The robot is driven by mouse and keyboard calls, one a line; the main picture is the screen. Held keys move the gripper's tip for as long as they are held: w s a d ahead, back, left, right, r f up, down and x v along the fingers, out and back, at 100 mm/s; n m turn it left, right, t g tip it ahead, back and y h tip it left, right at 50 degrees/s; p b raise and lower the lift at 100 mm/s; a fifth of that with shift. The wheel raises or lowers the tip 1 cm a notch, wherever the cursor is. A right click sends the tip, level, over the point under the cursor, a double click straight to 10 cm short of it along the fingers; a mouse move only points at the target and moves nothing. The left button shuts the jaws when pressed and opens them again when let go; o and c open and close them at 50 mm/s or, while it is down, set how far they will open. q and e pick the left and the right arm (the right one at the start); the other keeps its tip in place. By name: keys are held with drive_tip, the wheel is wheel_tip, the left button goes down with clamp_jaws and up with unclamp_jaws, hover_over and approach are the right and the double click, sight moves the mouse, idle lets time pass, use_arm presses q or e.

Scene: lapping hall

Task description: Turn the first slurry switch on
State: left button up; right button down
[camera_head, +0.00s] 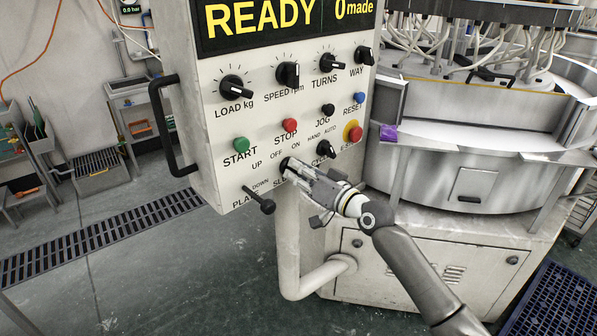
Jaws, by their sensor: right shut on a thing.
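The control panel (215,130) is a pale box with knobs, buttons and a display reading READY. The slurry switch (285,162) is a black knob low on the panel, under the OFF and ON marks. Its label is partly hidden, only its first letters showing. My right gripper (291,171) reaches in from the lower right and is shut on this switch. The fingers cover much of the knob, so I cannot tell which way it points. My left gripper is not in view.
A black PLATE lever (260,200) sticks out left of my gripper. The cycle knob (325,149) and the yellow-and-red emergency stop (353,133) are close by on the right. A black handle (165,125) is on the panel's left side. The lapping machine (460,180) stands at right.

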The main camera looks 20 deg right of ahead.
drive_tip(key=c, duration=1.4)
unclamp_jaws()
drive_tip(key=shift+c, duration=0.2)
drive_tip(key=v, duration=1.2)
drive_tip(key=shift+f, duration=0.1)
